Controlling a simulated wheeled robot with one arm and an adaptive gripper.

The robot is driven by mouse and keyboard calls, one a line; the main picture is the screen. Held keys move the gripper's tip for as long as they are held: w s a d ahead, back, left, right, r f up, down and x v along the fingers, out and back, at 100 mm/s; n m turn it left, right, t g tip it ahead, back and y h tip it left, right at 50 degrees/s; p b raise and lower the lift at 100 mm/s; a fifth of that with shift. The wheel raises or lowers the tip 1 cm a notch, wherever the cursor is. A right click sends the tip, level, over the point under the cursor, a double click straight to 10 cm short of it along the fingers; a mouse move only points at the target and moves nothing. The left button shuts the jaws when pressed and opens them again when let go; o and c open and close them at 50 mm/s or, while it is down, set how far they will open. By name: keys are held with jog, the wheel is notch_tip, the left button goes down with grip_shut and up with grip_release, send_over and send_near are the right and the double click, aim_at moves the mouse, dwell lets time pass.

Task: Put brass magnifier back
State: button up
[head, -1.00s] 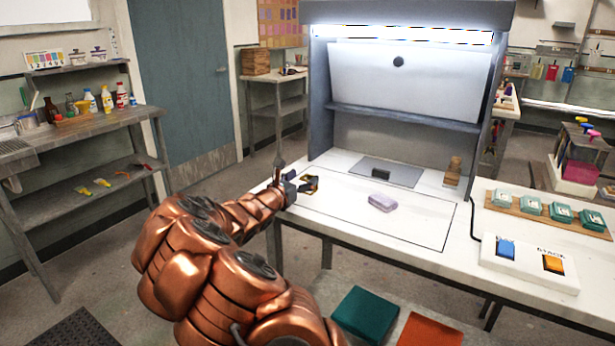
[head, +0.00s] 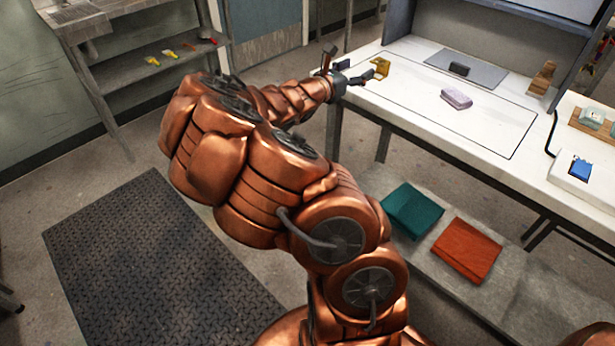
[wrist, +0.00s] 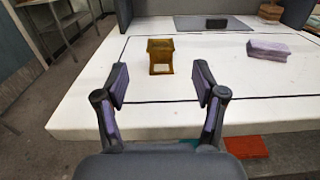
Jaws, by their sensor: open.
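The brass magnifier (wrist: 160,57) stands on the white worktop near its left front corner, inside the black outline. It also shows small and gold in the head view (head: 380,68). My gripper (wrist: 161,82) is open and empty, with its two fingers spread on the near side of the magnifier. The wrist view shows a gap between the fingertips and the magnifier, which sits roughly between them in the picture. In the head view my gripper (head: 357,75) is at the worktop's left edge, just short of the magnifier.
A pale lilac block (head: 456,98) lies to the right on the worktop (head: 420,105). A dark block on a grey plate (head: 468,72) and a wooden piece (head: 542,78) stand farther back. Teal (head: 412,209) and orange (head: 464,250) cloths lie on a lower bench. A shelf (head: 150,75) stands at left.

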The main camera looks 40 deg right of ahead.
jog(key=s+a+r+m+g+y, duration=0.1)
jog(key=s+a+m+g+y, duration=0.1)
jog(key=s+a+m, duration=0.4)
jog(key=s+a+r+m+g+y, duration=0.1)
jog(key=s+a+m+g+y, duration=0.25)
jog(key=s+m, duration=0.45)
jog(key=s+a+f+m+y, duration=0.1)
jog(key=s+a+f+y, duration=0.2)
jog(key=a, duration=0.9)
jog(key=s+a+f+m+t+y, duration=0.1)
jog(key=s+a+f+y, duration=0.3)
jog(key=a, duration=0.8)
jog(key=s+a+f+m+t+y, duration=0.1)
jog(key=s+a+f+y, duration=0.3)
jog(key=a, duration=0.8)
jog(key=shift+s+m+y, duration=0.7)
jog(key=shift+y, duration=0.05)
jog(key=shift+t, duration=0.25)
jog(key=s+p+v, duration=0.2)
jog(key=p+v, duration=0.9)
jog(key=v, duration=0.1)
jog(key=shift+r+t+p, duration=0.3)
jog(key=shift+r+p, duration=0.1)
jog(key=shift+r, duration=0.05)
jog(key=shift+f, duration=0.1)
